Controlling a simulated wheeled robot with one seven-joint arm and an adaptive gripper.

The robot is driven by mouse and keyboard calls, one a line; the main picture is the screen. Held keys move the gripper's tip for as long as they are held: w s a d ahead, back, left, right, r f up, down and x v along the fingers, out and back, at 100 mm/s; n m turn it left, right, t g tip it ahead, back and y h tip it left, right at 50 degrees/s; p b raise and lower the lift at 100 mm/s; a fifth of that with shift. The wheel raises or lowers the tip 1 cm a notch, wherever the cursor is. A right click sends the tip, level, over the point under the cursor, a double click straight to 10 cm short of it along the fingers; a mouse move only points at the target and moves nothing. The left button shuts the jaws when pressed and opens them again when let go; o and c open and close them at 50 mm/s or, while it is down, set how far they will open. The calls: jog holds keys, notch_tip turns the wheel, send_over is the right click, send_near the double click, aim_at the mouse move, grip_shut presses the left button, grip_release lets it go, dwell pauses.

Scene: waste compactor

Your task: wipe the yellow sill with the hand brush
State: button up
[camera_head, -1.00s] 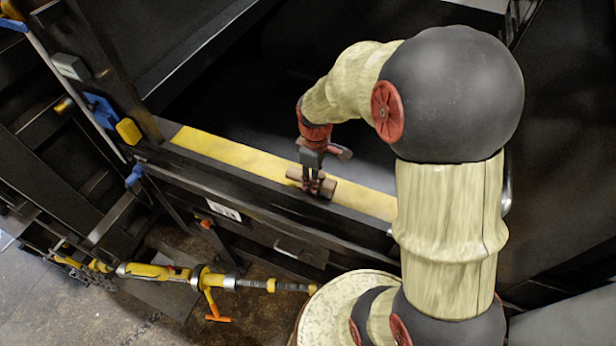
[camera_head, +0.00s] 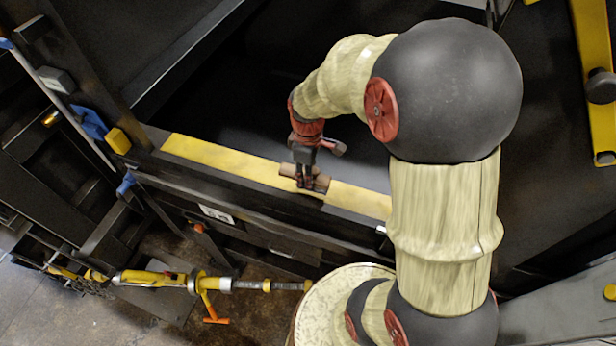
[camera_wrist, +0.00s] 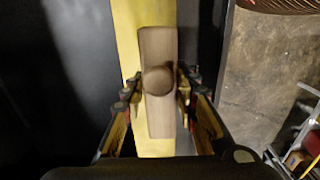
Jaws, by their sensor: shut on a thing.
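The yellow sill (camera_head: 225,158) is a long flat strip along the top edge of the dark compactor wall. It also runs up the wrist view (camera_wrist: 127,40). The hand brush (camera_head: 321,183) is a brown wooden block with a round knob, lying over the sill near its middle. In the wrist view the brush (camera_wrist: 158,110) lies roughly lengthwise along the strip and overlaps its right side. My gripper (camera_head: 305,185) points down and is shut on the brush, with a finger on each side of the knob. The brush's underside is hidden, so I cannot tell whether it touches the sill.
The dark compactor hollow (camera_head: 270,100) lies behind the sill. A blue and yellow latch (camera_head: 117,140) stands at the sill's left end. A yellow tool with an orange handle (camera_head: 205,284) is below the front wall, over the brown floor (camera_head: 255,325).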

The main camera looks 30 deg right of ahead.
jog(key=shift+r+p, duration=0.5)
jog(key=shift+r, duration=0.6)
jog(key=shift+r+p, duration=1)
jog(key=shift+r, duration=0.55)
jog(key=shift+a+f, duration=0.1)
jog(key=shift+a, duration=0.05)
